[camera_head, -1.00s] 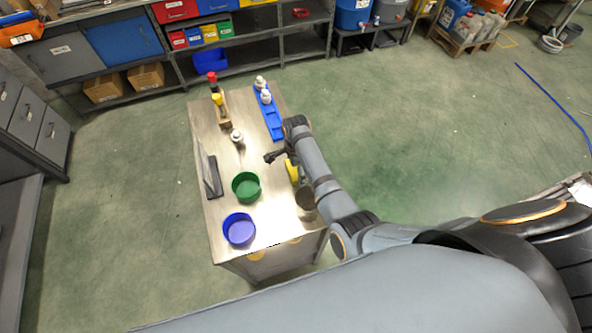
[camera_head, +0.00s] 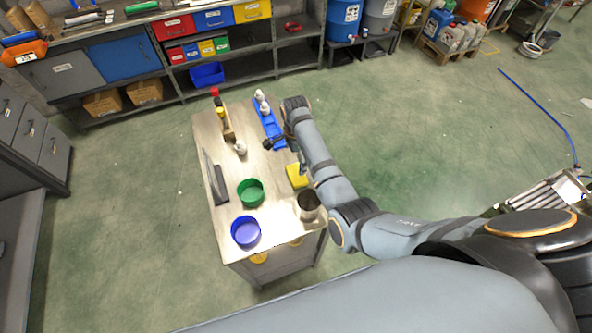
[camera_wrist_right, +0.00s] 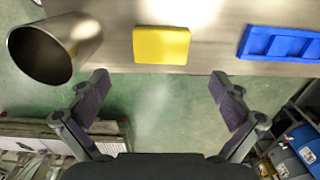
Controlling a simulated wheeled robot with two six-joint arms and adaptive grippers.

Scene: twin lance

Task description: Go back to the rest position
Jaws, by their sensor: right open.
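My left gripper is not in view.
Shelves with coloured bins (camera_head: 207,74) stand behind.

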